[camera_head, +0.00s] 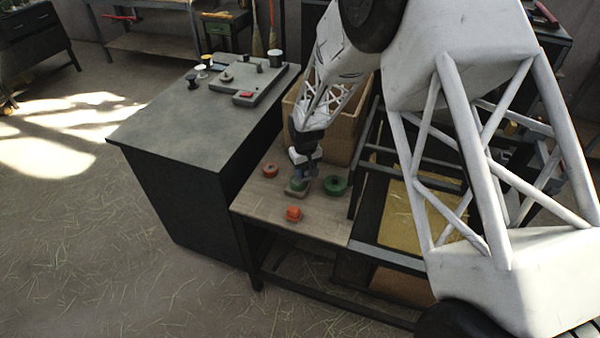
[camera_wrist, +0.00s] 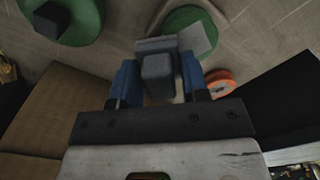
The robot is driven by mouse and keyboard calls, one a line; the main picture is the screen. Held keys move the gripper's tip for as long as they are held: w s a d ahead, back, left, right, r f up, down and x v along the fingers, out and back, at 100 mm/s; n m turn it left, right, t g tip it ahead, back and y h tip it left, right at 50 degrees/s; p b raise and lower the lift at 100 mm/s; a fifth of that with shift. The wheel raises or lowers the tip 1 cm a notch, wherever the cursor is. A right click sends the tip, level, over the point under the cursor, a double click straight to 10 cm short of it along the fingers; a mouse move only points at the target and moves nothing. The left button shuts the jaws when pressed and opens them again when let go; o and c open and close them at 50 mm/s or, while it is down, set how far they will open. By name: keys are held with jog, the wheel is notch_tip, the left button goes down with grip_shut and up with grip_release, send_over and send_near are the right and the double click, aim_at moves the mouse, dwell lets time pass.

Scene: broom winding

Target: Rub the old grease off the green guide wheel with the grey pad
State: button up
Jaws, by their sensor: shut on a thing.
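My gripper (camera_wrist: 160,78) is shut on a grey block-like pad (camera_wrist: 158,72), held between two blue fingers. In the head view my gripper (camera_head: 304,174) is low over the wooden bench top. A green wheel (camera_wrist: 185,18) lies just beyond and partly under the pad; it also shows below my gripper in the head view (camera_head: 297,187). A lighter grey square patch (camera_wrist: 199,39) overlaps this wheel; I cannot tell whether it belongs to the pad or the wheel. Contact between pad and wheel is unclear. A second, larger green wheel (camera_head: 336,185) with a dark centre is to the right.
A red-orange wheel (camera_head: 270,170) lies left of my gripper, and an orange piece (camera_head: 293,214) near the bench's (camera_head: 257,207) front. A cardboard box (camera_head: 343,133) stands close behind. A dark table (camera_head: 195,117) with a grey fixture adjoins on the left. A dark frame stands right.

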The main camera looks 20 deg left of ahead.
aim_at(293, 185)
jog(key=shift+s+a, duration=0.25)
jog(key=shift+s, duration=0.45)
jog(key=shift+s+a, duration=0.25)
jog(key=shift+s, duration=0.45)
jog(key=shift+s+a, duration=0.3)
jog(key=shift+s, duration=0.35)
jog(key=shift+s+a, duration=0.3)
jog(key=shift+s, duration=0.35)
jog(key=shift+s+a+f, duration=0.1)
jog(key=shift+s, duration=0.25)
notch_tip(293, 185, up, 8)
jog(key=shift+r, duration=0.2)
